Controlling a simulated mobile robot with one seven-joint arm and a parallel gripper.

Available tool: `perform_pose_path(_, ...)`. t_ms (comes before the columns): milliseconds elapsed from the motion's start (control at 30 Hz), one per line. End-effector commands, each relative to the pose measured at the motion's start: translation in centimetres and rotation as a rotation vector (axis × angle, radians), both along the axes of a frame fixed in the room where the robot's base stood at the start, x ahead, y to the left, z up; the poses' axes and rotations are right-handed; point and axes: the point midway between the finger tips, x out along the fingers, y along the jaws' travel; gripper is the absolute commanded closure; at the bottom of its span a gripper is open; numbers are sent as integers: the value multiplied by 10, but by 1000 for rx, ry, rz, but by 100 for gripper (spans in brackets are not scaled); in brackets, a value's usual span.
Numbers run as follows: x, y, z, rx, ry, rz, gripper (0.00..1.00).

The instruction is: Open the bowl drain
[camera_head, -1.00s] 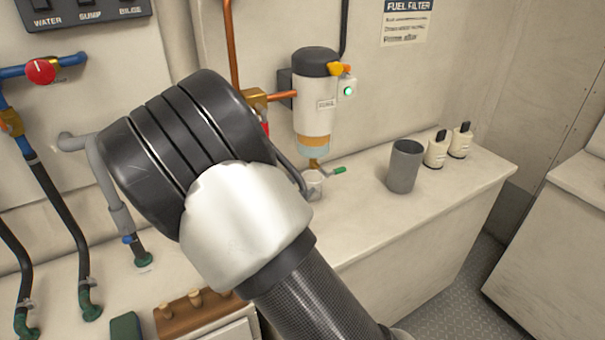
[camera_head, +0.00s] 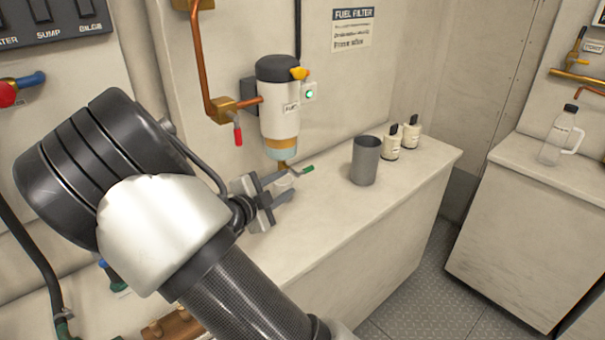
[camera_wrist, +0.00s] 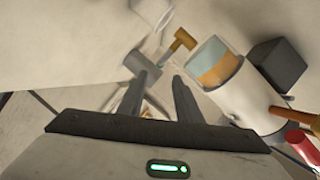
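The fuel filter (camera_head: 279,105) is a white cylinder with a black top, mounted on the wall. Its clear bowl (camera_head: 281,152) has an amber band; the bowl also shows tilted in the wrist view (camera_wrist: 212,62). Below it is the brass bowl drain (camera_head: 283,165) with a green-tipped lever (camera_head: 308,169) pointing right. A small pale cup (camera_head: 284,181) stands under the drain, partly hidden by my gripper. My gripper (camera_head: 279,188) is open, with its fingers just left of and below the drain. In the wrist view its fingers (camera_wrist: 158,82) are apart, short of the brass drain (camera_wrist: 183,40).
A grey cup (camera_head: 365,162) and two small white bottles (camera_head: 391,142) stand on the counter to the right. A red-handled valve (camera_head: 238,135) hangs left of the filter.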

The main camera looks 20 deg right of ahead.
Motion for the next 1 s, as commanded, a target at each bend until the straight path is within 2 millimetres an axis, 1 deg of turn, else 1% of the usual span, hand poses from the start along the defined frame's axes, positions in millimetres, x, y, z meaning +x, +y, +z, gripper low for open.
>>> perform_pose_path(33, 8, -10, -4, -3, 0, -3, 68)
perform_pose_path(300, 45, -53, -16, -3, 0, -2, 68)
perform_pose_path(500, 66, -76, -22, -2, 1, 0, 68)
perform_pose_path(700, 75, -85, -24, -1, 1, 2, 68)
perform_pose_path(967, 76, -86, -25, -1, 1, 2, 68)
perform_pose_path(1000, 76, -86, -25, -1, 1, 2, 72)
